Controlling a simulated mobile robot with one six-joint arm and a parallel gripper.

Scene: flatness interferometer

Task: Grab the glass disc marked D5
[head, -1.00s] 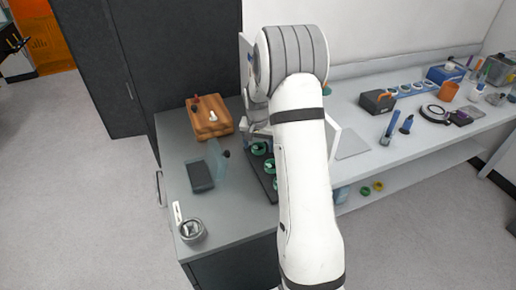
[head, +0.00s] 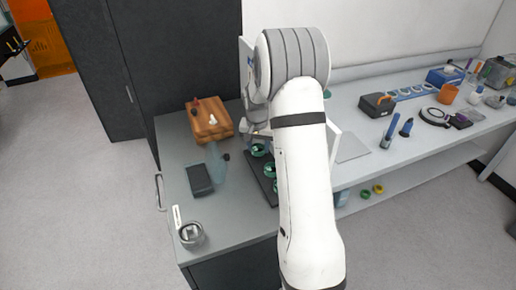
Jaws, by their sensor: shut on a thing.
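Several green-rimmed round pieces (head: 258,150) sit on a dark tray (head: 262,182) on the grey bench. They look like the glass discs in holders, but any D5 mark is too small to read. My gripper (head: 257,132) is at the back end of this tray, above the rearmost green-rimmed piece, and is partly hidden by my arm. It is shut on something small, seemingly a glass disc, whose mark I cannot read. My arm also covers the right side of the tray.
A wooden block (head: 209,120) with knobs stands at the back left. A dark flat device (head: 199,180) and a round metal pot (head: 191,234) lie in front. A black-and-orange box (head: 378,104) and tools stand on the right bench.

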